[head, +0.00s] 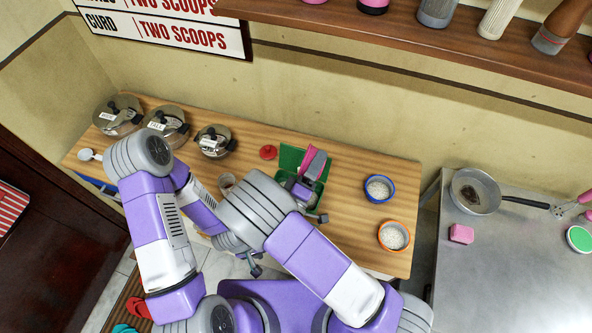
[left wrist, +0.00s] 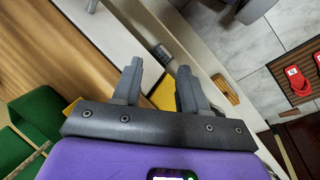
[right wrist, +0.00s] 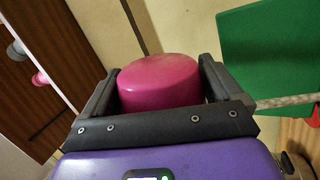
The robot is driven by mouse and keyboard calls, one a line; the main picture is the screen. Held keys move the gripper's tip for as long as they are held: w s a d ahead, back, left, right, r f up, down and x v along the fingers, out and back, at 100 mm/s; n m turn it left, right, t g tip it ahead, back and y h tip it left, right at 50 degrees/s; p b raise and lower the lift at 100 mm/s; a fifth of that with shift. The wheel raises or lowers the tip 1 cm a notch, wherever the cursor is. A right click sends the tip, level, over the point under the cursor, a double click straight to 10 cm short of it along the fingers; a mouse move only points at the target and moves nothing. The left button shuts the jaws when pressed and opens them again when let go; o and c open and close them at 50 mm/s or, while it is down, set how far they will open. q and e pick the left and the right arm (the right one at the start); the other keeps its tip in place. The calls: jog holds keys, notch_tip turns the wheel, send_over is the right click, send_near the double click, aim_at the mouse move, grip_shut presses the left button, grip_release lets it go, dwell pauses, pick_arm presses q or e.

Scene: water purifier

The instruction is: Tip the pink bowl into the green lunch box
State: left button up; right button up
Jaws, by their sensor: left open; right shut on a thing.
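The pink bowl (head: 308,156) is in my right gripper (head: 316,166), tilted over the green lunch box (head: 290,157) on the wooden counter. In the right wrist view the bowl (right wrist: 160,82) sits between the two fingers, and a green wall of the lunch box (right wrist: 268,50) stands to the right. The bowl's inside is hidden, and my right arm covers part of the box. My left gripper (head: 254,266) is open and empty by the counter's front edge. In the left wrist view its fingers (left wrist: 158,88) are apart, with green parts of the box (left wrist: 34,112) at the left.
A blue bowl (head: 379,188) and an orange bowl (head: 394,235) with white contents stand to the right. A red lid (head: 268,152) lies left of the box. Several lidded pots (head: 167,122) stand at the back left. A pan (head: 474,191) rests on the metal table (head: 500,280).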

jog(key=shift+w+a+r+n+t+y+p, duration=0.15)
jog(key=shift+a+r+n+t+p, duration=0.15)
jog(key=shift+n+p, duration=0.45)
jog(key=shift+w+a+r+n+t+y+p, duration=0.1)
jog(key=shift+a+r+n+t+y+p, duration=0.15)
jog(key=shift+n, duration=0.8)
dwell(0.4)
jog(key=shift+w+a+r+n+t+y+p, duration=0.1)
jog(key=shift+a+n+t+y+p, duration=0.25)
jog(key=shift+n, duration=0.6)
jog(key=shift+w+a+r+n+t+y+p, duration=0.15)
jog(key=shift+a+n+p, duration=0.3)
jog(key=shift+n, duration=0.5)
dwell(0.5)
